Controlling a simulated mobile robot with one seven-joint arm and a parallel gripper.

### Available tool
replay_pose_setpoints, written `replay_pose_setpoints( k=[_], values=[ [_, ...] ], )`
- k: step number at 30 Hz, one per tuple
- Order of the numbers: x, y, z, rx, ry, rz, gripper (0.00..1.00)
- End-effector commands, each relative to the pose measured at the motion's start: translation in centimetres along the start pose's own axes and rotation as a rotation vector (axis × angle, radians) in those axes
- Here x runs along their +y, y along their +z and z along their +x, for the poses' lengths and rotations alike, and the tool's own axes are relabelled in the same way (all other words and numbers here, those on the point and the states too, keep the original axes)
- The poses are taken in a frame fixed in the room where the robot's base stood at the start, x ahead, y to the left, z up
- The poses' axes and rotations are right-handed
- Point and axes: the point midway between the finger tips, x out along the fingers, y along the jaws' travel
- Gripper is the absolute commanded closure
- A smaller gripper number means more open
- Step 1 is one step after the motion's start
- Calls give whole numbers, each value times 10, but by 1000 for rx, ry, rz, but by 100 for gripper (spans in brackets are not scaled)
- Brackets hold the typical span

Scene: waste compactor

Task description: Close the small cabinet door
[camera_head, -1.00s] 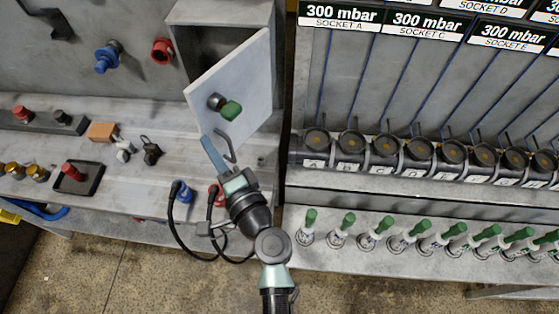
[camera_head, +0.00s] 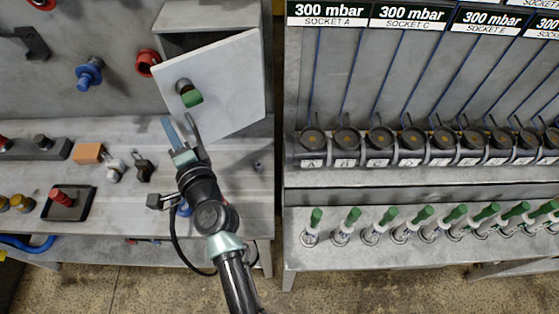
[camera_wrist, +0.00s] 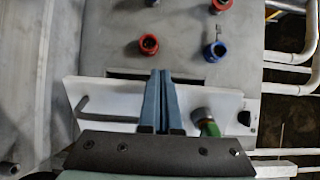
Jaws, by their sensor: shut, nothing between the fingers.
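The small cabinet (camera_head: 195,18) is mounted on the wall at upper left in the head view. Its pale door (camera_head: 225,75) is ajar, with a dark gap behind its top edge. The door carries a green-handled knob (camera_head: 189,94) and a bent grey rod handle, which shows in the wrist view (camera_wrist: 98,115). My gripper (camera_head: 168,120) is at the door's lower left corner, its blue fingers shut and empty. In the wrist view, the fingers (camera_wrist: 158,75) overlap the door panel (camera_wrist: 110,95), between rod and knob. I cannot tell whether they touch it.
Blue (camera_head: 89,74) and red (camera_head: 147,62) wall fittings are left of the cabinet. A socket rack (camera_head: 400,150) stands right.

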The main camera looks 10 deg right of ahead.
Motion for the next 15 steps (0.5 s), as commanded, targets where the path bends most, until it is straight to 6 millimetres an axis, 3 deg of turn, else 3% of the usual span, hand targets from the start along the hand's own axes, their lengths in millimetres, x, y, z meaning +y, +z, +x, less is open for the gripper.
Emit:
replay_pose_setpoints(
  k=[15],
  values=[
    [0, 1, 63, 6, 0, -2, 100]
  ],
)
